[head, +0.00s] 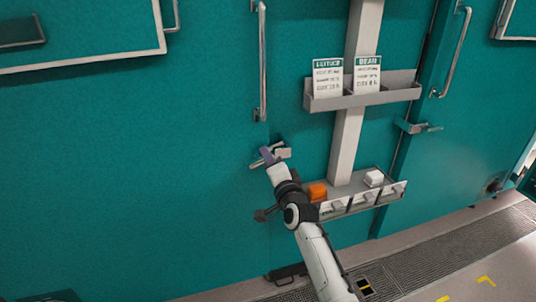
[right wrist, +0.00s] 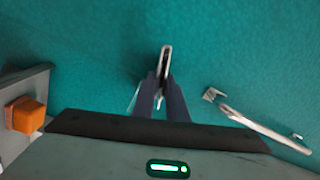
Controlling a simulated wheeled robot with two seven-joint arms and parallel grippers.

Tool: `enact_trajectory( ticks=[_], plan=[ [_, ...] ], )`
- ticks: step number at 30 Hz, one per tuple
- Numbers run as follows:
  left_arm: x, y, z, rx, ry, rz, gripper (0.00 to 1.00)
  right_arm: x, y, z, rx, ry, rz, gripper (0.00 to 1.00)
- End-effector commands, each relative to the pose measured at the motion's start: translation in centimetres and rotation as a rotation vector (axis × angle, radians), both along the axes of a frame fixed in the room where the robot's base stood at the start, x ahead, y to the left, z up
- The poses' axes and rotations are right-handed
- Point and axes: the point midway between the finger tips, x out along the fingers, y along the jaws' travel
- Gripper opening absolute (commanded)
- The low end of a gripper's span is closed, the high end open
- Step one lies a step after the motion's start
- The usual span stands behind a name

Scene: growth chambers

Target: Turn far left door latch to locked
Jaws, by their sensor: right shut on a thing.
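The latch (head: 283,152) is a small light-grey metal fitting on the teal left door, below the long vertical handle. My right gripper (head: 266,156) reaches up to it from below and hides part of it. In the right wrist view, the two dark fingers of my right gripper (right wrist: 164,88) are shut on the latch's thin metal lever (right wrist: 165,56), whose end sticks out past the fingertips. How far the latch is turned is hard to tell. My left gripper is not in view.
A long door handle (head: 262,62) rises above the latch. To the right, a grey post carries a sign holder (head: 362,100) and a lower shelf (head: 352,207) with an orange block (head: 317,192) and a white block (head: 374,178). Another latch (head: 415,127) is on the right door.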

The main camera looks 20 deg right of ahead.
Motion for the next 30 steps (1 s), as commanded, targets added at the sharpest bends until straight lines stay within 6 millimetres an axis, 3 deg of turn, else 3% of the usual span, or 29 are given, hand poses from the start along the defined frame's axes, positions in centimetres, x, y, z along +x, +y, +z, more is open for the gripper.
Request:
enact_trajectory(
  ticks=[13, 30],
  plan=[
    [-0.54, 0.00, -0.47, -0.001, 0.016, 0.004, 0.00, 0.02, -0.14, -0.45, 0.284, -0.030, -0.001, 0.00],
    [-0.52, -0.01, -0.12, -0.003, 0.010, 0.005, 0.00, 0.01, -0.14, -0.59, 0.354, -0.036, 0.000, 0.00]
  ],
)
